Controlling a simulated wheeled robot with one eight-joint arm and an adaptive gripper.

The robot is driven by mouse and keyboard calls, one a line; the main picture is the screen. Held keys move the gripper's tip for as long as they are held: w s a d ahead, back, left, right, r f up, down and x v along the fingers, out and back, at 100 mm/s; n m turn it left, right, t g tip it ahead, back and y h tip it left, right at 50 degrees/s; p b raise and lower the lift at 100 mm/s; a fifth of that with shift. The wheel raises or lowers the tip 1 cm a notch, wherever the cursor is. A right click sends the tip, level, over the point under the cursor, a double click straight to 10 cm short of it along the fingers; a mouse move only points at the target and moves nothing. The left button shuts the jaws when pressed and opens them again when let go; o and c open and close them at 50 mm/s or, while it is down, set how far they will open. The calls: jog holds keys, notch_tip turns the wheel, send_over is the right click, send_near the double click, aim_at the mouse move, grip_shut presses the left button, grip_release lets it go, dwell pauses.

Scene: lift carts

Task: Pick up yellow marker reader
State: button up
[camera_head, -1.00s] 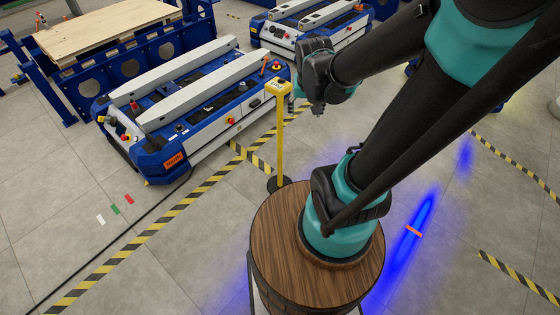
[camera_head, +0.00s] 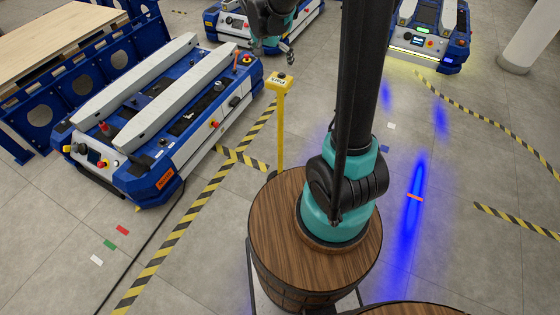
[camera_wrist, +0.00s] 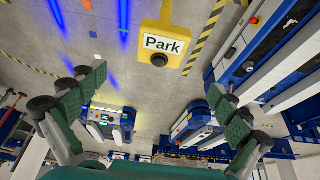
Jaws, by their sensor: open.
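A yellow post (camera_head: 280,135) stands on the floor beyond the wooden barrel top, with a yellow head (camera_head: 281,81) labelled "Park" and a black button. The same yellow head (camera_wrist: 165,45) is large in the wrist view, above the space between my fingers. I cannot tell whether it is the marker reader; no other thing in view is clearly one. My gripper (camera_head: 285,55) is just above and beyond the post head in the head view. Its two green-padded fingers (camera_wrist: 157,85) are spread wide, with nothing between them.
A blue-and-white lift cart (camera_head: 160,115) stands left of the post. Another cart (camera_head: 425,35) is at the back right, near a white pillar (camera_head: 530,40). A wooden board (camera_head: 60,38) lies on a blue frame at left.

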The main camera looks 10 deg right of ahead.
aim_at(280, 78)
jog(key=x, duration=0.8)
jog(key=shift+f, duration=0.1)
jog(key=shift+w+x, duration=0.2)
jog(key=shift+x, duration=2.4)
jog(key=c, duration=1.9)
